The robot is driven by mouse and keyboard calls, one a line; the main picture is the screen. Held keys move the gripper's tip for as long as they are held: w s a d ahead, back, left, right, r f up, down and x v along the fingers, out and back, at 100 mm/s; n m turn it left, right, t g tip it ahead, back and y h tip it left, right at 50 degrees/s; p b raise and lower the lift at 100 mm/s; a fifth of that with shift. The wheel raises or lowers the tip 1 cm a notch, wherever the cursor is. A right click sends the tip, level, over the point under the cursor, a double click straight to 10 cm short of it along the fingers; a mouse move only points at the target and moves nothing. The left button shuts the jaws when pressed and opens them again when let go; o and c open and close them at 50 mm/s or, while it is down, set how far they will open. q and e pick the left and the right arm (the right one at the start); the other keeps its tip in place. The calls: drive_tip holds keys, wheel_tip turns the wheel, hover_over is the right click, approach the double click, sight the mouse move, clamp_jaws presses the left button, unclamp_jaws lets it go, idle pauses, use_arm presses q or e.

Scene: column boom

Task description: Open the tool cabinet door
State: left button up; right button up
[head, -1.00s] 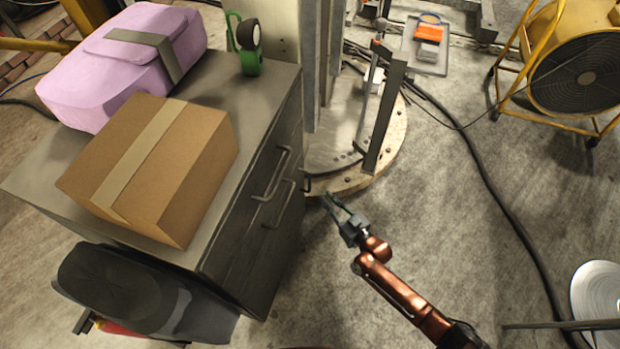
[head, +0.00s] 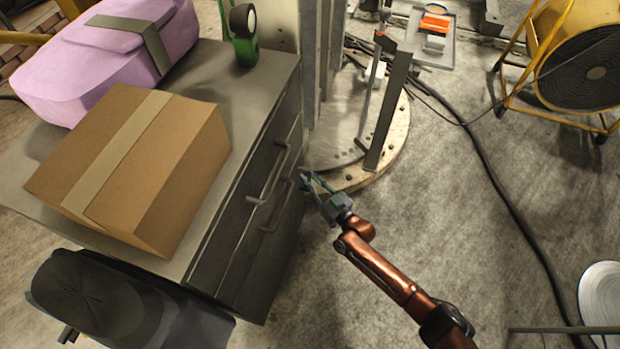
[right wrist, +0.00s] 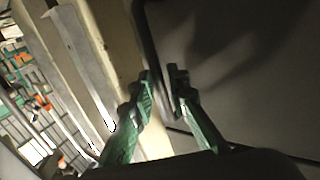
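My right gripper (head: 310,181) is at the cabinet's far right edge, low beside the column base. The grey panel (right wrist: 240,70) behind the handle looks shut against the cabinet. My left gripper is out of view.
The round column base (head: 395,135) is close to my right gripper. A black cable (head: 500,190) crosses the open floor; a yellow fan (head: 590,70) stands far right.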

drive_tip(key=shift+c, duration=0.6)
clamp_jaws()
